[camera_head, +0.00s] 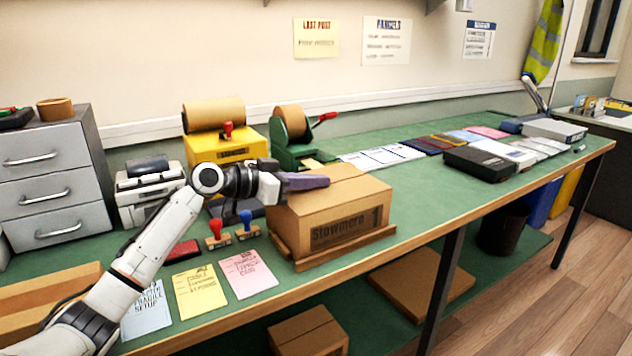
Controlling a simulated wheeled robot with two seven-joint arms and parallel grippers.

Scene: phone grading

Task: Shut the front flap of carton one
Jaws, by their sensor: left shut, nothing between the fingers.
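Carton one (352,222), a brown box printed "Stowmere" and "1", sits on a wooden tray (350,249) near the front edge of the green bench. Its top looks mostly flat, with a seam across it. I cannot tell how far the front flap is down. My left gripper (318,182) is shut and empty, its dark fingers pointing right at the carton's top left part. The arm and fingers hide the top's left end, and I cannot tell whether they touch it. My right gripper is not in view.
Two stamps (217,235), a red ink pad (183,251) and coloured cards (248,273) lie left of the carton. Behind it stand a yellow box (228,148) and a green tape dispenser (290,148). Flat papers and dark boxes (480,162) lie along the right.

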